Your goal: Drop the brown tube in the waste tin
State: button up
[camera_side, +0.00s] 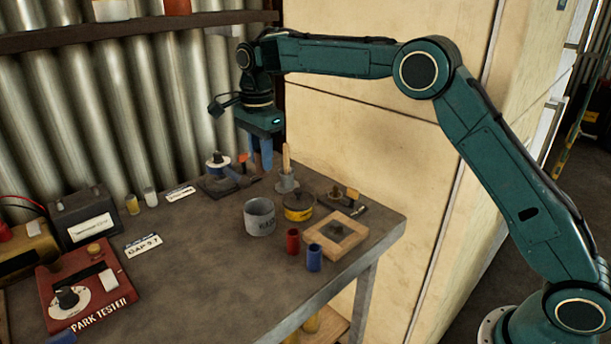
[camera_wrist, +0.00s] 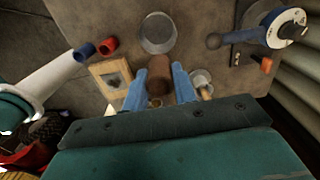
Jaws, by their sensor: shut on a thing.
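My gripper (camera_side: 260,160) has blue fingers and points down above the far part of the bench. In the wrist view, its fingers (camera_wrist: 159,84) are shut on the brown tube (camera_wrist: 158,75). In the side view, the fingers mostly hide the tube. A grey open tin (camera_side: 260,220) with lettering on its side, apparently the waste tin, stands upright on the bench. It also shows in the wrist view (camera_wrist: 158,33), ahead of the fingertips. In the side view my gripper is behind and above the tin, apart from it.
Near the tin stand a yellow round tin (camera_side: 298,214), a grey holder with a wooden handle (camera_side: 287,184), a red tube (camera_side: 292,241), a blue tube (camera_side: 314,258) and a wooden tray (camera_side: 354,228). A red tester (camera_side: 85,285) lies left. The bench's front middle is clear.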

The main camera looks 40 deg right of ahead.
jog(key=shift+f, duration=2.35)
jog(key=o, duration=1)
jog(key=shift+r, duration=0.15)
notch_tip(320, 180, up, 13)
send_over(262, 172)
jog(key=w+d, duration=0.1)
jog(key=shift+w+r, duration=0.1)
jog(key=shift+r, duration=0.1)
